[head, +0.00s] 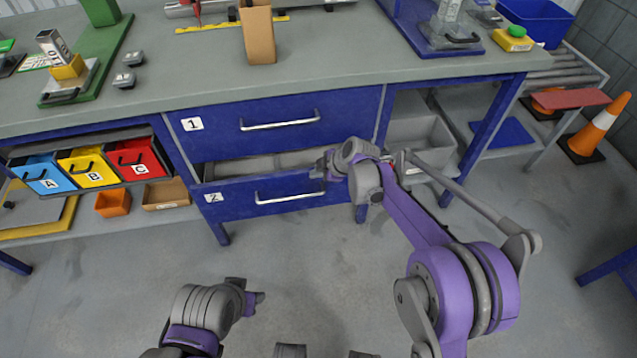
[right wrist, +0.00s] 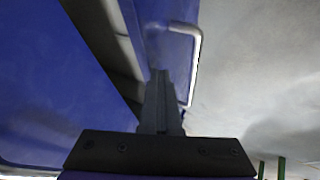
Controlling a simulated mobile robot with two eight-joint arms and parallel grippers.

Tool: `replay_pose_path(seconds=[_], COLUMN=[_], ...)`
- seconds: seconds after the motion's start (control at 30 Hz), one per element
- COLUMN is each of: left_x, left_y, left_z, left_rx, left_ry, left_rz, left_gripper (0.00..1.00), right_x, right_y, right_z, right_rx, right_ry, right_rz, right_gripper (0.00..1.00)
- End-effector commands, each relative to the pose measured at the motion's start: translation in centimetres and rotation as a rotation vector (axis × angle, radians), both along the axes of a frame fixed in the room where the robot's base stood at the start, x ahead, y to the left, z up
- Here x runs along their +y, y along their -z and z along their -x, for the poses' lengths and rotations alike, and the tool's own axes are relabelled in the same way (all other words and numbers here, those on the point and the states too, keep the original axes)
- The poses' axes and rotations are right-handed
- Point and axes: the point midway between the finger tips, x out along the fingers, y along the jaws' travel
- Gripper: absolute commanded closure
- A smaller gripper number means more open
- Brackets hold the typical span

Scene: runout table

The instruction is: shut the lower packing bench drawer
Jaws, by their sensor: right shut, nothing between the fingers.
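The lower drawer (head: 228,200), blue and labelled 2, stands partly out of the packing bench, with its grey inside showing above the front panel. Its silver handle (head: 290,197) runs across the front. My right gripper (head: 322,168) is at the right part of the drawer's front, near its top edge. In the right wrist view its fingers (right wrist: 160,78) are together and empty, beside the drawer front (right wrist: 160,40) and handle (right wrist: 194,60); I cannot tell whether they touch. My left gripper (head: 256,299) is low in the head view, away from the bench; its jaws are unclear.
The upper drawer (head: 350,112), labelled 1, is shut above. A grey bin (head: 420,133) sits on the shelf to the right. The floor (head: 310,270) before the drawer is clear apart from my arms.

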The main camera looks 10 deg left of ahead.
Motion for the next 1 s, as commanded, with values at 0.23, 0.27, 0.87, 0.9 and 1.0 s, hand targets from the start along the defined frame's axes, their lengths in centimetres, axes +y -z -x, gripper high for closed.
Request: replay_pose_path(seconds=[0.23, 0.27, 0.87, 0.9, 1.0], left_x=[0.0, 0.0, 0.0, 0.0, 0.0], left_y=[0.0, 0.0, 0.0, 0.0, 0.0], left_z=[0.0, 0.0, 0.0, 0.0, 0.0], left_rx=[0.0, 0.0, 0.0, 0.0, 0.0], left_ry=[0.0, 0.0, 0.0, 0.0, 0.0], left_rz=[0.0, 0.0, 0.0, 0.0, 0.0], left_gripper=[0.52, 0.52, 0.52, 0.52, 0.52], right_x=[0.9, 1.0, 1.4, 1.4, 1.4], right_y=[0.0, 0.0, 0.0, 0.0, 0.0], right_z=[-2.8, -3.0, -4.4, -4.4, -4.4], right_rx=[-0.001, -0.001, 0.0, 0.0, 0.0], right_ry=[-0.001, -0.001, 0.0, 0.0, 0.0], right_rz=[0.0, 0.0, 0.0, 0.0, 0.0], right_gripper=[1.0, 1.0, 1.0, 1.0, 1.0])
